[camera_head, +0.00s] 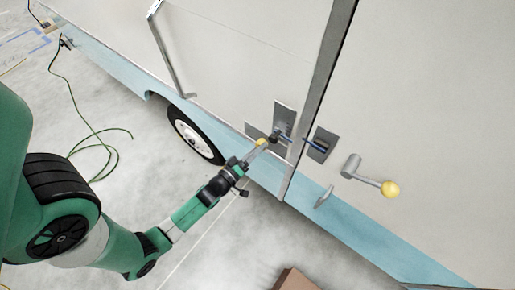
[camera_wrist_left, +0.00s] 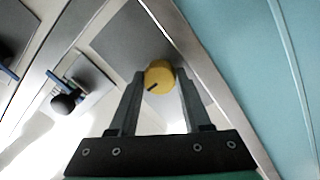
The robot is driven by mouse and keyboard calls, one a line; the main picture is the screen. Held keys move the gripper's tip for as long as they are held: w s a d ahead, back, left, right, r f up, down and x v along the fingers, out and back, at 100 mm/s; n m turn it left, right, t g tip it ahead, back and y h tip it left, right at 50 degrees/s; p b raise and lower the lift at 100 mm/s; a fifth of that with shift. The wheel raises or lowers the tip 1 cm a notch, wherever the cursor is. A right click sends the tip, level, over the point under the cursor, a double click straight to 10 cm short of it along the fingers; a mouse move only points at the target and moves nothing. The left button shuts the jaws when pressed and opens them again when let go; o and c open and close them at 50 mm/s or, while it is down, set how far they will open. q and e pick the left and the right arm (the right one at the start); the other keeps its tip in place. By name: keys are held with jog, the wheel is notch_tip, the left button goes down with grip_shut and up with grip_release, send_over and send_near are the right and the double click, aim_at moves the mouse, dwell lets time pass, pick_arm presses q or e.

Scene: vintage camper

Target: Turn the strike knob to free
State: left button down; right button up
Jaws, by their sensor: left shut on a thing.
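The yellow round knob (camera_wrist_left: 160,74), likely the strike knob, sits on a grey plate (camera_wrist_left: 125,35) and has a short dark mark on its face. In the head view the knob (camera_head: 261,142) shows as a small yellow spot at the tip of my left gripper (camera_head: 257,147). In the wrist view my left gripper (camera_wrist_left: 158,85) has one finger on each side of the knob and is shut on it. The fingers hide part of the knob's sides. No right gripper shows in either view.
A grey handle with a yellow ball (camera_head: 390,189) sticks out at the right. A wheel (camera_head: 194,135) and a green hose (camera_head: 100,132) are left; a brown box (camera_head: 295,280) is below.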

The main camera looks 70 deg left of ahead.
pick_arm(q)
jog(key=shift+m, duration=0.3)
jog(key=shift+r+m+g+y+b, duration=0.25)
jog(key=shift+m+b, duration=1.05)
jog(key=shift+m, duration=3.25)
jog(key=shift+f+m+g+y+b, duration=0.3)
jog(key=shift+m+b, duration=0.95)
jog(key=shift+m, duration=3.35)
jog(key=shift+r+m+g+y+b, duration=0.15)
jog(key=shift+m+g+y+b, duration=0.75)
jog(key=shift+m, duration=3.65)
jog(key=shift+t+h+b, duration=0.35)
jog(key=shift+t+b, duration=0.05)
jog(key=shift+t, duration=0.15)
